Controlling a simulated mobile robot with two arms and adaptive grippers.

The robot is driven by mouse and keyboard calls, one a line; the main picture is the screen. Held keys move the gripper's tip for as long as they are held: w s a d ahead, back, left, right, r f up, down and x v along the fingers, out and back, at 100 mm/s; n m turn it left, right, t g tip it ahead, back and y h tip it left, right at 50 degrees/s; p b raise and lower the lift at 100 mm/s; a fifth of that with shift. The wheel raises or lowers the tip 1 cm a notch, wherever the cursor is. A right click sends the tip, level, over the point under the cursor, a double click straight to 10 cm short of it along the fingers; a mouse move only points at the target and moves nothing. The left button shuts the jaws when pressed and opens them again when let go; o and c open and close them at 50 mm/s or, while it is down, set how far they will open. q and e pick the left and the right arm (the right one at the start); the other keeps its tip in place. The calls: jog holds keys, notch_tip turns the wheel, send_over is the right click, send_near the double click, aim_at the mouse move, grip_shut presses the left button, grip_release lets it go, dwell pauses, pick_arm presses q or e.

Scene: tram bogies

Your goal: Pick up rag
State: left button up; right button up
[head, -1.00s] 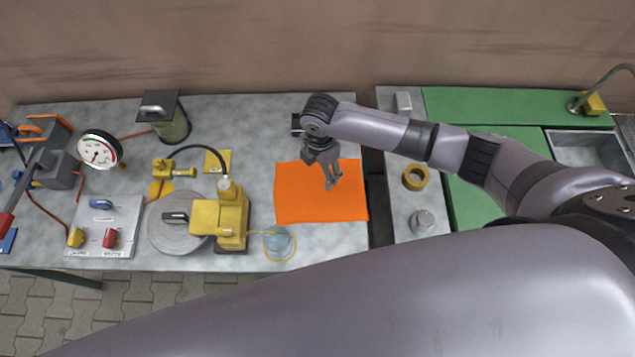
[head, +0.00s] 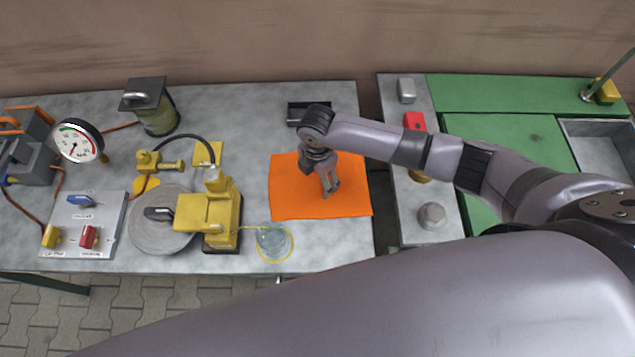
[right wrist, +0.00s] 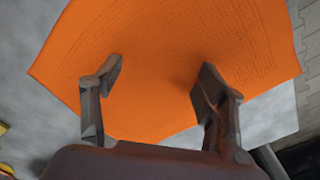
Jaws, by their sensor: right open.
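The orange rag (head: 300,205) lies flat and spread out on the grey table, near its right end. My right gripper (head: 331,190) hangs over the right half of the rag, fingers pointing down. In the right wrist view the rag (right wrist: 170,30) fills most of the picture. There the right gripper (right wrist: 157,80) is open, its two fingers apart with only the rag's flat surface beyond them. I cannot tell whether the fingertips touch the cloth. My left gripper is not in view.
A glass beaker (head: 272,241) stands at the table's front edge, left of the rag. A yellow device (head: 208,215) and a round grey plate (head: 150,235) are further left. A black tray (head: 308,112) lies behind the rag. A gap separates the table from the green workbench (head: 490,135).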

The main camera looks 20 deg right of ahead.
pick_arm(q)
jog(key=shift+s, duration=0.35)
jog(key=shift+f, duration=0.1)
pick_arm(e)
jog(key=shift+f, duration=0.1)
jog(key=shift+f, duration=0.15)
jog(key=shift+c, duration=0.7)
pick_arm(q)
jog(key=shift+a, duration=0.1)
pick_arm(e)
jog(key=shift+c, duration=0.6)
jog(key=shift+s+d+f, duration=0.1)
jog(key=shift+s+f, duration=0.05)
jog(key=shift+s, duration=0.2)
grip_shut()
